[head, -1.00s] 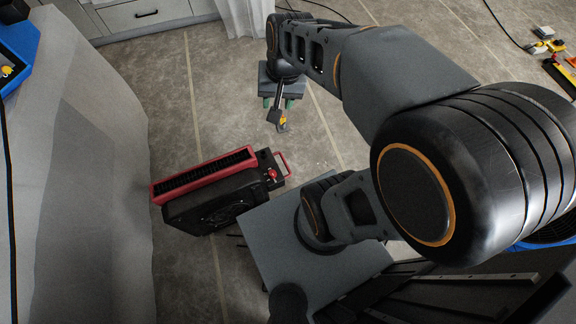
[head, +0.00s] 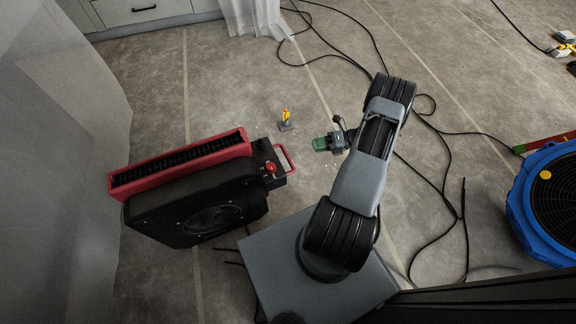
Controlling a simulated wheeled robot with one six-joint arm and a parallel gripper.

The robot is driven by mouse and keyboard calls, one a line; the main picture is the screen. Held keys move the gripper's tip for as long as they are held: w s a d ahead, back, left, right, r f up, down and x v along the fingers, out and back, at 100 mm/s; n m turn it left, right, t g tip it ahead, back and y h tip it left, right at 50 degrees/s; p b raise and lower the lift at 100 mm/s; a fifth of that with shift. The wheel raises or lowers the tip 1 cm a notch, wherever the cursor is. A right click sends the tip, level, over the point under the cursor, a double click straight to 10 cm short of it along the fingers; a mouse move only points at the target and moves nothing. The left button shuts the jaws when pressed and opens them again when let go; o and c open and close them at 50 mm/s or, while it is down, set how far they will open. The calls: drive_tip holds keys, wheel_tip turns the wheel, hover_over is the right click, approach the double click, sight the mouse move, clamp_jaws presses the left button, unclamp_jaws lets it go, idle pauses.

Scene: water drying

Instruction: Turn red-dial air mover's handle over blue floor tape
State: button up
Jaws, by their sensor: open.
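The red-dial air mover (head: 195,205) sits on the floor left of my arm, a black body with a long red-framed grille (head: 180,163) on its far side. Its red dial (head: 270,168) is on its right end, and its red handle (head: 288,158) sticks out to the right there. My gripper (head: 322,144), with green fingertips, is open and empty. It appears to the right of the handle and a little farther back, apart from it in the picture. I cannot make out any blue floor tape.
A small yellow-topped object (head: 286,119) stands on the floor beyond the handle. Black cables (head: 448,190) loop over the floor at right. A blue round fan (head: 545,200) is at the right edge. Pale sheeting (head: 60,130) hangs at left.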

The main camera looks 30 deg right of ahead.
sight(288, 156)
wheel_tip(288, 156, down, 7)
drive_tip(key=s+m+t+b, duration=0.1)
drive_tip(key=m+t+b, duration=0.1)
drive_tip(key=m, duration=0.2)
drive_tip(key=b+x, duration=0.2)
drive_tip(key=x, duration=1)
drive_tip(key=shift+w+a, duration=0.1)
drive_tip(key=shift+w, duration=0.2)
drive_tip(key=shift+c, duration=0.4)
clamp_jaws()
